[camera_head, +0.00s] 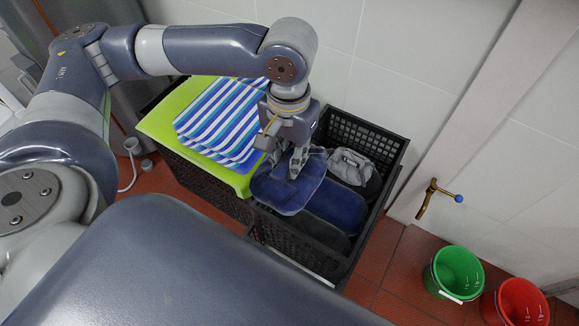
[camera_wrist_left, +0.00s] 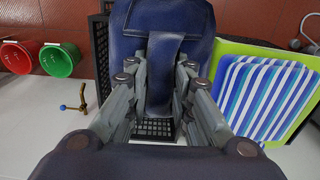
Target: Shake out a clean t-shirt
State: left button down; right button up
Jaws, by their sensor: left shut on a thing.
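My left gripper (camera_head: 297,168) is over the black crate (camera_head: 393,150), pointing down. It is shut on a dark blue cloth item (camera_head: 288,192), held at the crate's near left side. In the left wrist view the blue cloth (camera_wrist_left: 160,15) and its strap-like strip hang between the fingers of the gripper (camera_wrist_left: 158,72). I cannot tell if this cloth is a t-shirt. A blue-and-white striped folded cloth (camera_head: 222,120) lies on a lime green one (camera_head: 165,125) to the left of the gripper. My right gripper does not show.
More dark blue cloth (camera_head: 336,205) and a grey crumpled cloth (camera_head: 350,165) lie in the crate. A brass tap (camera_head: 428,195) is on the wall at right. A green bucket (camera_head: 458,270) and a red bucket (camera_head: 520,302) stand on the red tile floor.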

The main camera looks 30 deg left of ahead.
pick_arm(q)
jog(key=shift+w+a+f, duration=0.1)
jog(key=shift+a, duration=0.05)
notch_tip(320, 180, up, 20)
notch_tip(320, 180, down, 20)
jog(key=shift+f, duration=0.1)
dwell(1.1)
dwell(0.5)
